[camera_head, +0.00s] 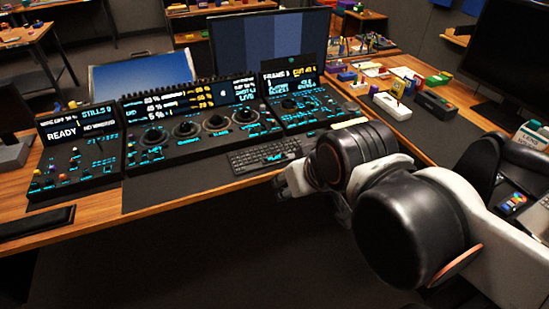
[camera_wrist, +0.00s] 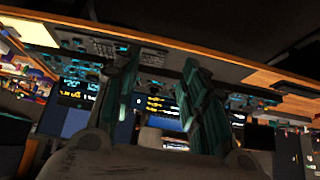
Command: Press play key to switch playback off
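The trackball panel (camera_head: 200,130) stands on the wooden desk in the head view, with several dark trackballs in rings, lit cyan labels and a screen strip along its top. A side panel (camera_head: 300,103) with lit keys adjoins it on the right. Another panel (camera_head: 75,150) reading "READY" stands at the left. I cannot pick out the play key; the labels are too small to read. My gripper (camera_wrist: 160,62) shows two dark green fingers standing apart, with nothing between them. The panels appear beyond it in the wrist view, upside down. In the head view my arm mostly hides the gripper.
A black keyboard (camera_head: 264,155) lies in front of the trackball panel, close to my arm. A dark monitor (camera_head: 268,42) stands behind. Small coloured items and a white box (camera_head: 392,106) are on the right-hand desk. A black pad (camera_head: 37,223) lies at the left front edge.

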